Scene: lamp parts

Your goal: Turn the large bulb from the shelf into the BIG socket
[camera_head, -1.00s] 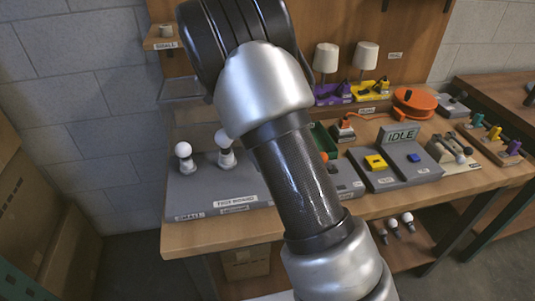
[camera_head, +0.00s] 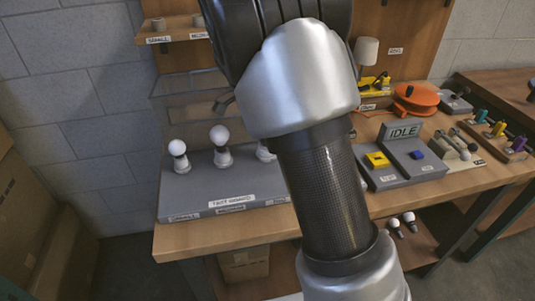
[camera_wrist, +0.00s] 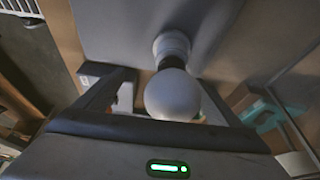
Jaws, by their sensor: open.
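The grey test board (camera_head: 240,192) has labelled sockets, with SMALL and MEDIUM legible. A white bulb stands in the SMALL socket (camera_head: 182,166), and another white bulb (camera_head: 219,135) in the MEDIUM socket. In the wrist view a round white bulb (camera_wrist: 172,97) is in line with a pale socket (camera_wrist: 172,44), between the fingers of my open gripper (camera_wrist: 150,78). I cannot tell whether either finger touches it. My arm hides most of the gripper in the head view.
More bulbs (camera_head: 409,221) lie on the shelf below the bench. An IDLE display (camera_head: 402,131) and boxes with yellow and blue buttons stand to the right, beside an orange reel (camera_head: 415,98). An upper shelf (camera_head: 172,36) holds small cups. A clear panel stands behind the board.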

